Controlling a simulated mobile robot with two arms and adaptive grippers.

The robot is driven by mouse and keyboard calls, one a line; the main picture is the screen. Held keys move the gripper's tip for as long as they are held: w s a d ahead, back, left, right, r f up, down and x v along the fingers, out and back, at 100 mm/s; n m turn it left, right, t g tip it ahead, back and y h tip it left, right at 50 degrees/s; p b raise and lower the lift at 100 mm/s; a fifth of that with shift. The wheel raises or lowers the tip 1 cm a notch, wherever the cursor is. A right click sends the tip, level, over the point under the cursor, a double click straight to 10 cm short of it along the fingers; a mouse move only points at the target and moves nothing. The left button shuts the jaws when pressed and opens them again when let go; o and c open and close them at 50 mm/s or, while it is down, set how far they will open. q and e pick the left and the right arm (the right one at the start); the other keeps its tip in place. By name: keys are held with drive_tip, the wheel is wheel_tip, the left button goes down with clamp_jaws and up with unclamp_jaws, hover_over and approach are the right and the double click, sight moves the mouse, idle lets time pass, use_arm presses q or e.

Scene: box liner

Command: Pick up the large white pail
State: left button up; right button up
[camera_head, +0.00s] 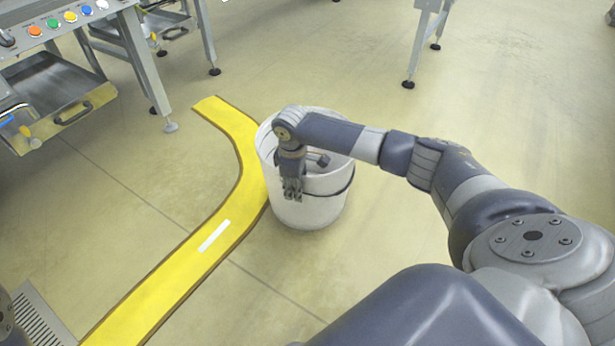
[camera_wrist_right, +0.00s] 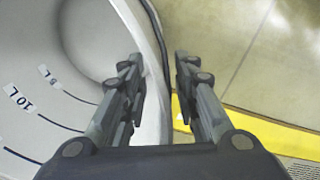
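The large white pail (camera_head: 312,212) stands upright on the floor near the middle of the head view, beside the yellow floor strip. A dark band or handle runs around its upper side. My right gripper (camera_head: 292,190) points down at the pail's near rim, and my right arm reaches over the pail's opening. In the right wrist view, the right gripper (camera_wrist_right: 160,72) is open, with one finger inside the pail (camera_wrist_right: 115,20) and the other outside. The pail wall lies between them; contact with either finger cannot be told. My left gripper is out of view.
The yellow strip (camera_head: 178,278) curves along the floor left of the pail. A bench with coloured buttons (camera_head: 62,28) and a metal drawer (camera_head: 60,105) stand at upper left. A table leg (camera_head: 417,50) stands at the top.

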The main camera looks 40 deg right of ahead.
clamp_jaws()
drive_tip(key=shift+r, duration=0.25)
